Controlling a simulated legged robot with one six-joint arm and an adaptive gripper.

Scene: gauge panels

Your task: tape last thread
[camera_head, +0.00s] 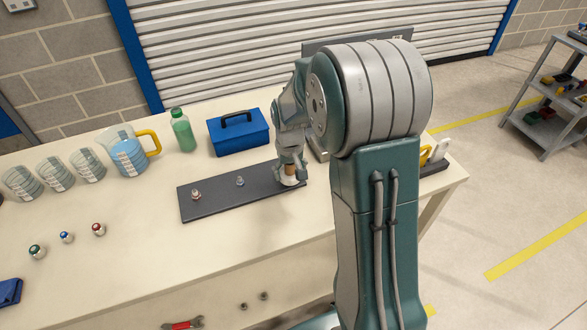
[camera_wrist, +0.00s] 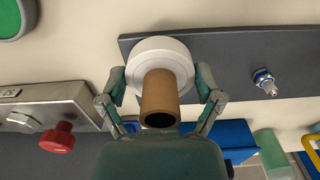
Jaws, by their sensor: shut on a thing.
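My gripper (camera_head: 289,180) is low over the right end of the dark board (camera_head: 218,203). In the wrist view its two fingers (camera_wrist: 161,88) are shut on a white tape roll (camera_wrist: 160,48) with a brown tubular core (camera_wrist: 159,95). The roll is over the board's end, and whatever is under it is hidden. A blue-ringed metal thread (camera_head: 240,181) stands mid-board, and it also shows in the wrist view (camera_wrist: 264,80). A red-ringed thread (camera_head: 196,195) stands near the board's left end. I cannot tell how much tape either carries.
A blue toolbox (camera_head: 240,136) and green bottle (camera_head: 182,132) stand behind the board. A jug (camera_head: 127,155) and several beakers stand back left. Three small round fittings (camera_head: 67,237) sit front left. A metal box (camera_wrist: 40,115) with a red button (camera_wrist: 58,140) is near my gripper.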

